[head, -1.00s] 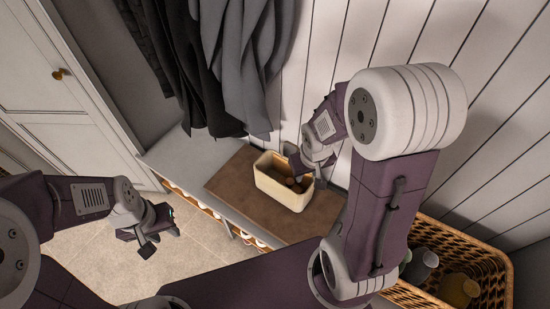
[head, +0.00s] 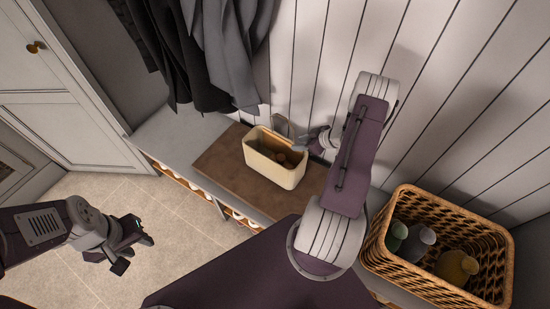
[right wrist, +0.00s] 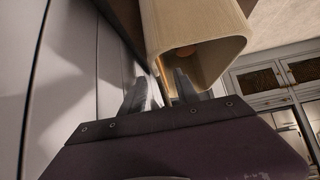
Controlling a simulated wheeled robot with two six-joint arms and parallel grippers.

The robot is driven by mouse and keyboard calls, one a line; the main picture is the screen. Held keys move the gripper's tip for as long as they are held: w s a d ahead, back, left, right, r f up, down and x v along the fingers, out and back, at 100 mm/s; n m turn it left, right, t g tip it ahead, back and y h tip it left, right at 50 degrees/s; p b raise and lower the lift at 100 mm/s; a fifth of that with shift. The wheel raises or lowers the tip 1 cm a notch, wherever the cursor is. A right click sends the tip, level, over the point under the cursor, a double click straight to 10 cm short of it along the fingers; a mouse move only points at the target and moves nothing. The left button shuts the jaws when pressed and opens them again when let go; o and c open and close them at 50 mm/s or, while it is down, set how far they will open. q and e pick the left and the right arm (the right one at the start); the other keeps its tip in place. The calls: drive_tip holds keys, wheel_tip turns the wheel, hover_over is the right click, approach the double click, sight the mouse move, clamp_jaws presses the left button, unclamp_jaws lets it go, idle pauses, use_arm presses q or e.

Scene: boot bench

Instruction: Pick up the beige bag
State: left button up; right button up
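The beige bag (head: 272,173) looks like an open-topped, box-shaped holder and stands upright on a brown mat on the bench, with brown round items inside. My right gripper (head: 298,140) is at its back right rim. In the right wrist view, the two fingers (right wrist: 160,92) are apart near the bag's edge (right wrist: 157,60). One finger shows against the bag's opening and the other on its outer side; whether they touch it cannot be told. My left gripper (head: 132,256) hangs over the tiled floor at the left, away from the bag, with its fingers apart and empty.
The brown mat (head: 222,160) lies on the grey bench (head: 180,132) against the panelled wall. Dark coats (head: 215,55) hang just behind. A wicker basket (head: 385,265) with several bottles stands at the right. A white cabinet (head: 60,100) stands at the left.

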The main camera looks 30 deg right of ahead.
sight(289, 145)
drive_tip(key=shift+x, duration=1.15)
drive_tip(key=b+x, duration=0.1)
drive_tip(key=x, duration=0.4)
drive_tip(key=shift+w+d+f, duration=0.1)
drive_tip(key=shift+d, duration=0.05)
clamp_jaws()
